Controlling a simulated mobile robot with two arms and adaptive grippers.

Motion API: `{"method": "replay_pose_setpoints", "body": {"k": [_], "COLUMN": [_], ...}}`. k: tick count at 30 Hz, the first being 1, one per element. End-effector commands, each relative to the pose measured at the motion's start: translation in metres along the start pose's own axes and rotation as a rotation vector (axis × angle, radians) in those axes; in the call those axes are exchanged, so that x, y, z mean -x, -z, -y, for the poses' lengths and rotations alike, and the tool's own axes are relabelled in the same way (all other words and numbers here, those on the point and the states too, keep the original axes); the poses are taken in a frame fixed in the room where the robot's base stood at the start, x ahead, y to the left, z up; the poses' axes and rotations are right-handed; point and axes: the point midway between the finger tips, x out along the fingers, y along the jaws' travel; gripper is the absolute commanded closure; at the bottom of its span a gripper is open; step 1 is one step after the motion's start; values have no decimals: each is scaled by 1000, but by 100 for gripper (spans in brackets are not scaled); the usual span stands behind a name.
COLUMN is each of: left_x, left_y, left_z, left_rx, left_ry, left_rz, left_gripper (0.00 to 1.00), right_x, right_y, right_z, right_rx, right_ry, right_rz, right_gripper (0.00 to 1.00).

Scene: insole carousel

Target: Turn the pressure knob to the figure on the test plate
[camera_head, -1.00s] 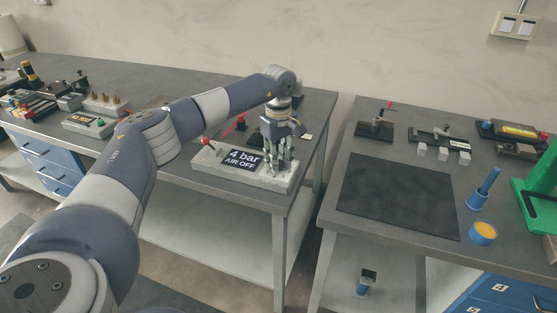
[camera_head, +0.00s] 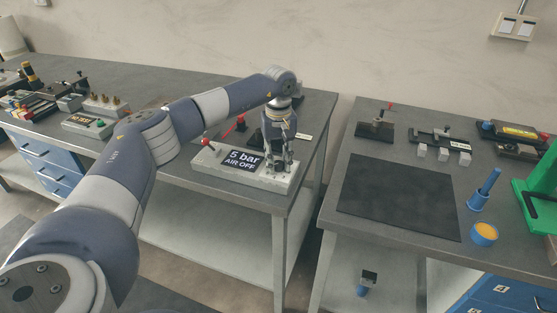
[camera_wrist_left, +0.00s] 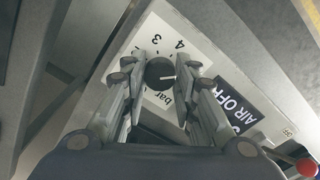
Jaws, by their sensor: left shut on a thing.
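The pressure unit (camera_head: 205,170) is a pale box near the right end of the left bench. Its dark display (camera_head: 242,160) reads "5 bar AIR OFF". My left gripper (camera_head: 279,168) points down at the box's right end and is shut on the knob. In the left wrist view the round black knob (camera_wrist_left: 160,73) sits between the fingers, its white mark pointing right. The dial (camera_wrist_left: 168,42) shows 3, 4 and "bar"; other figures are hidden by the fingers. A small white plate (camera_head: 302,136) lies behind the gripper, its text too small to read. My right gripper is out of view.
A red-knobbed lever (camera_head: 206,142) stands at the box's left end. Another unit (camera_head: 88,123) with a display sits further left. A gap separates this bench from the right bench, which holds a dark mat (camera_head: 398,195) and several fixtures.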

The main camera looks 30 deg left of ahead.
Motion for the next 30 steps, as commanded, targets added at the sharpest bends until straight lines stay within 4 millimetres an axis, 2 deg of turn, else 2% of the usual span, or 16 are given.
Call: {"method": "replay_pose_setpoints", "body": {"k": [5, 6, 9, 20, 25, 30], "left_x": [1, 1, 1, 3, 24, 61], "left_y": [1, 1, 1, 0, 1, 1], "left_z": [0, 0, 0, 0, -1, -1], "left_rx": [1, 1, 2, 2, 1, 1], "left_ry": [-3, -3, -2, -1, -3, -4], "left_rz": [-2, -2, -2, -1, -3, -3], "left_gripper": [97, 71, 52, 52, 52, 52], "right_x": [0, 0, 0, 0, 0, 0], "right_y": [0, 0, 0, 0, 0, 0], "right_z": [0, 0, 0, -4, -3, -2], "right_rx": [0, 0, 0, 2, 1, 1], "right_ry": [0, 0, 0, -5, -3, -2], "right_rz": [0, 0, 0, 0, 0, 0], "right_gripper": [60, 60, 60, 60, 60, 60]}}
